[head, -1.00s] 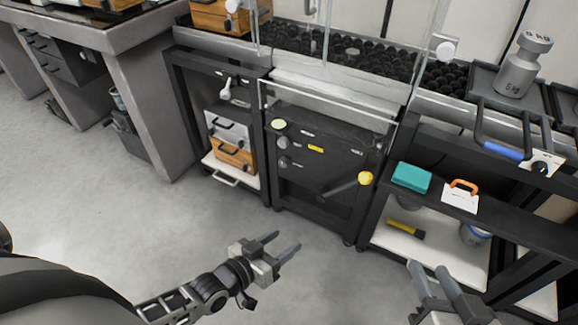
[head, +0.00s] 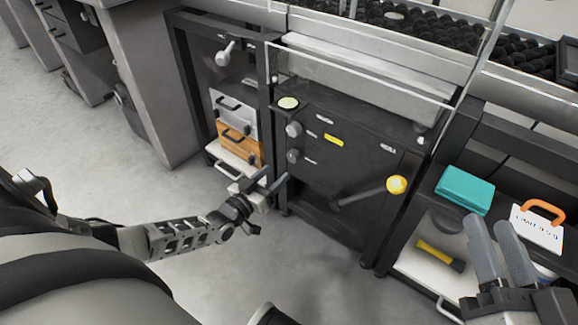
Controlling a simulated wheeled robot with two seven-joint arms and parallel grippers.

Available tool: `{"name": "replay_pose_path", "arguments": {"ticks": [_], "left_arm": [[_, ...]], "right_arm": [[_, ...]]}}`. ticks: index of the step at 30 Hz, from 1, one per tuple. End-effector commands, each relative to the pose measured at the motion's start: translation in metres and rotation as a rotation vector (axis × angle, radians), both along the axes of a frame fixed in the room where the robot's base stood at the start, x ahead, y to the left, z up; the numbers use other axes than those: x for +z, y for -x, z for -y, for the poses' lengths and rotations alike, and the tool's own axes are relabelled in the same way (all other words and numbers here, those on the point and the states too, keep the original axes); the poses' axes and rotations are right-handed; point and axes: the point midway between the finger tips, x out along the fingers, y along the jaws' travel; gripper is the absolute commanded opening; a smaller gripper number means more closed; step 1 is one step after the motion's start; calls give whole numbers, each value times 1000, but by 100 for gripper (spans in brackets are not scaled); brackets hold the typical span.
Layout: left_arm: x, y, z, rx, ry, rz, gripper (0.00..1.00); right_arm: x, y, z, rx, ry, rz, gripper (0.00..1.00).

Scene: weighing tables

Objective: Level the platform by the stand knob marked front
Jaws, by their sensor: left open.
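The dark stand (head: 350,150) has two grey round knobs on its left front side, an upper knob (head: 294,129) and a lower knob (head: 294,155). Small white labels sit beside them, too small to read. A round pale-green disc (head: 288,103), perhaps a bubble level, is on the stand's top left corner. The light grey platform (head: 370,85) lies above, behind clear panels. My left gripper (head: 258,178) is open and empty, below and left of the lower knob, apart from it in the picture. My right gripper (head: 487,222) is empty, its fingers slightly apart, in front of the right shelf.
A lever with a yellow ball (head: 396,185) sticks out of the stand's front. A teal box (head: 465,190) and an orange-handled white item (head: 537,225) are on the right shelf. A left cabinet holds an orange case (head: 236,142). Floor in front is clear.

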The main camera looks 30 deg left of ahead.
Motion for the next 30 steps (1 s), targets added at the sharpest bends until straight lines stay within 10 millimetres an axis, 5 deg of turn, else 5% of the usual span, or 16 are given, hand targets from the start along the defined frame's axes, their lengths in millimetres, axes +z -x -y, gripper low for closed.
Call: {"name": "replay_pose_path", "arguments": {"ticks": [10,23,28,30], "left_arm": [[-3,-61,5,0,1,1,54],[0,-73,6,0,1,-2,54],[0,-73,6,0,1,-2,15],[0,-72,6,0,1,-2,9]], "right_arm": [[47,-6,4,-49,106,442,36],[61,-2,4,-59,128,546,36],[61,-2,4,-59,128,544,36],[61,-3,4,-59,128,544,36]]}}
